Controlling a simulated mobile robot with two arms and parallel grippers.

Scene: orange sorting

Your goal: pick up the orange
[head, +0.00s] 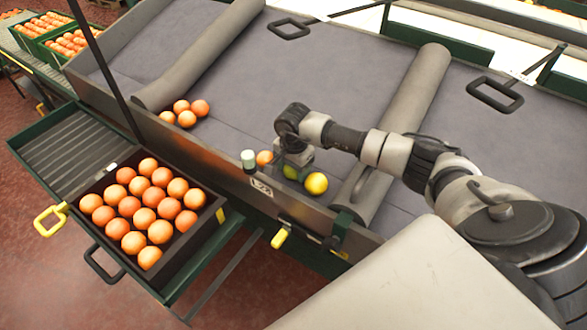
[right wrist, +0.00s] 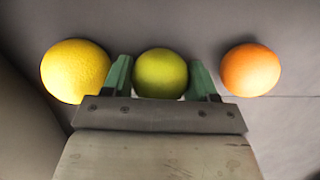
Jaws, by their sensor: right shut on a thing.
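My right gripper (head: 293,166) reaches down to the grey sorting table (head: 330,90) near its front edge. Its green fingers (right wrist: 160,84) are shut on a green fruit (right wrist: 161,73), which sits between them; it also shows partly hidden in the head view (head: 291,173). An orange (right wrist: 250,70) lies apart, to the right of the fingers in the right wrist view; in the head view it is left of the gripper (head: 264,158). A yellow fruit (right wrist: 75,71) lies on the other side of the gripper, also in the head view (head: 316,183). My left gripper is not in view.
Several oranges (head: 184,113) lie together farther left on the table. A dark crate (head: 193,243) full of oranges stands at the lower left. Padded grey rollers (head: 405,100) divide the table. A pale cylinder (head: 248,159) stands at the front edge.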

